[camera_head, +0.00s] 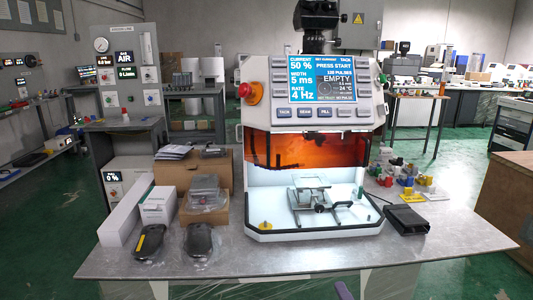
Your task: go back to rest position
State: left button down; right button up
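Neither of my grippers shows in the head view. A white bench machine (310,121) with a lit screen stands on a grey table (300,263). The screen shows 50 %, 5 ms, 4 Hz, "PRESS START" and "EMPTY". Its orange window (310,151) sits above an open, lit chamber. Inside is a small metal stage (313,190) with no item visible on it. A red button (249,93) is on the machine's left side.
Cardboard boxes (180,172), a long white box (125,215) and two black devices in clear bags (150,241) (198,239) lie left of the machine. A black case (406,220) and small coloured parts (408,182) lie right. The table's front strip is clear.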

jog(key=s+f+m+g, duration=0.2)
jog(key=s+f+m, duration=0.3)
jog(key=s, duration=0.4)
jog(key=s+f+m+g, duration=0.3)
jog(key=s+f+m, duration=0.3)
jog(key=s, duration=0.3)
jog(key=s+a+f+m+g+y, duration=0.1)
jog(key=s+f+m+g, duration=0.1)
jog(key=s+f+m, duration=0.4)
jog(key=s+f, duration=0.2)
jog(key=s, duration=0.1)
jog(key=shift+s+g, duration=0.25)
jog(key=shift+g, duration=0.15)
